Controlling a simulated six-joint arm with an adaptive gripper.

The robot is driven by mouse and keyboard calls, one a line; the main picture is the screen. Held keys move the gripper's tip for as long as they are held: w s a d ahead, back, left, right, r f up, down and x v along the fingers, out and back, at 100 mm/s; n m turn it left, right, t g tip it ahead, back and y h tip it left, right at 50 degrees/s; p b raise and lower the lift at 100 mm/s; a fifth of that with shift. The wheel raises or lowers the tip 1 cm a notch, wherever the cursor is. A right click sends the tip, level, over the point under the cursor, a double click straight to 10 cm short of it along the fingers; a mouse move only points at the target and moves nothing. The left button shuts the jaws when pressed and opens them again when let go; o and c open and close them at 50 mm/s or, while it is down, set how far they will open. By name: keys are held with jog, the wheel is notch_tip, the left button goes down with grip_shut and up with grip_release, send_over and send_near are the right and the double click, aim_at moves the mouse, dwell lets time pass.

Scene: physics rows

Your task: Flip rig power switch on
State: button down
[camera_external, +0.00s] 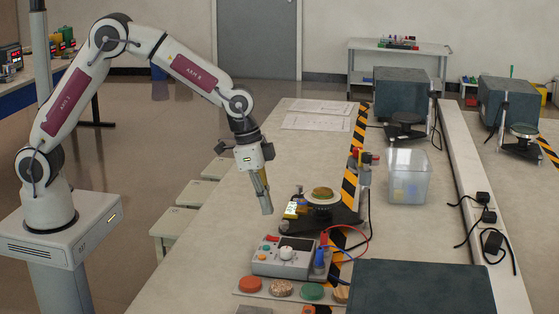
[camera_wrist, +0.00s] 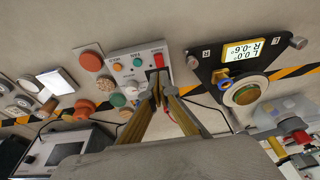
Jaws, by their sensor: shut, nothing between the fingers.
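A grey control box (camera_external: 287,257) sits on the bench with a white knob, a dark display and a red part on top. In the wrist view its panel (camera_wrist: 122,62) shows small coloured buttons and a red switch-like piece (camera_wrist: 157,61) at one corner. Whether that piece is on or off cannot be told. My gripper (camera_external: 266,210) is shut and empty, pointing down above the bench, to the left of the box and behind it. In the wrist view my gripper's fingertips (camera_wrist: 158,82) overlap the panel near the red piece; contact cannot be told.
A rig with a round plate (camera_external: 322,199) and a lit readout (camera_wrist: 243,51) stands behind the box. Red and blue cables run beside it. Coloured discs (camera_external: 282,288) lie in front. A clear bin (camera_external: 408,178) and a dark case (camera_external: 420,287) are to the right.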

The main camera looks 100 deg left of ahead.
aim_at(268, 237)
jog(key=x, duration=0.2)
jog(key=s+x, duration=0.1)
jog(key=x, duration=0.1)
jog(key=shift+w+f, duration=0.1)
jog(key=shift+f, duration=0.1)
jog(key=shift+x, duration=0.8)
jog(key=shift+s, duration=0.3)
jog(key=shift+s+f, duration=0.2)
jog(key=shift+f, duration=0.3)
jog(key=shift+w+r, duration=0.1)
jog(key=shift+w, duration=0.1)
jog(key=shift+w+r, duration=0.25)
jog(key=shift+w, duration=0.35)
